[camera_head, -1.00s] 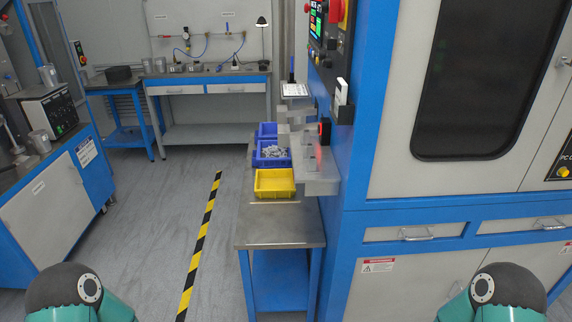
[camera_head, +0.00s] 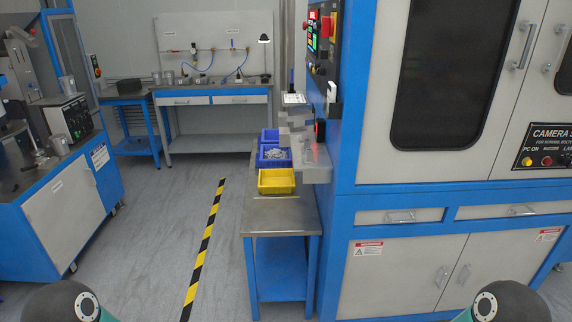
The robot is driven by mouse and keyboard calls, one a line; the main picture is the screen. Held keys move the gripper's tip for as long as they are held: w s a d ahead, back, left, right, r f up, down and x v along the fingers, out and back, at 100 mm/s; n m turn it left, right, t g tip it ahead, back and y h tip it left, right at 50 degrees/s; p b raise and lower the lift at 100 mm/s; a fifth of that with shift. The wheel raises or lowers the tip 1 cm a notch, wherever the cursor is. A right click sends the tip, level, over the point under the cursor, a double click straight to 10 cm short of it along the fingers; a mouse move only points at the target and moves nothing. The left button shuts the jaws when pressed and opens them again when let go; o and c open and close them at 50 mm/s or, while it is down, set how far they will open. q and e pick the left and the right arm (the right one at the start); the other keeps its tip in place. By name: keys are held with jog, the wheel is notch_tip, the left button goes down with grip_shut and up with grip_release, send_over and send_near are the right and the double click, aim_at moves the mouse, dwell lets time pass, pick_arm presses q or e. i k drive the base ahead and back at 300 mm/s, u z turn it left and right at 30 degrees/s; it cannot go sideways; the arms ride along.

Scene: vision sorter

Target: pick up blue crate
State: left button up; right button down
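A blue crate (camera_head: 272,163) filled with small grey metal parts sits on a narrow metal table (camera_head: 277,223) beside the large machine. A second blue crate (camera_head: 269,136) stands behind it, partly hidden. A yellow crate (camera_head: 277,181) stands in front of the filled blue crate. Only rounded dark parts of my two arms show at the bottom corners. Neither of my grippers is in view, and both are well away from the crates.
The blue and white machine (camera_head: 440,200) fills the right side. A yellow-black floor stripe (camera_head: 205,245) runs left of the narrow table. A workbench (camera_head: 215,90) stands at the back, and a blue cabinet (camera_head: 62,200) at left. The floor between is clear.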

aim_at(270, 156)
jog(key=u, duration=0.15)
jog(key=i, duration=0.9)
jog(key=z, duration=0.05)
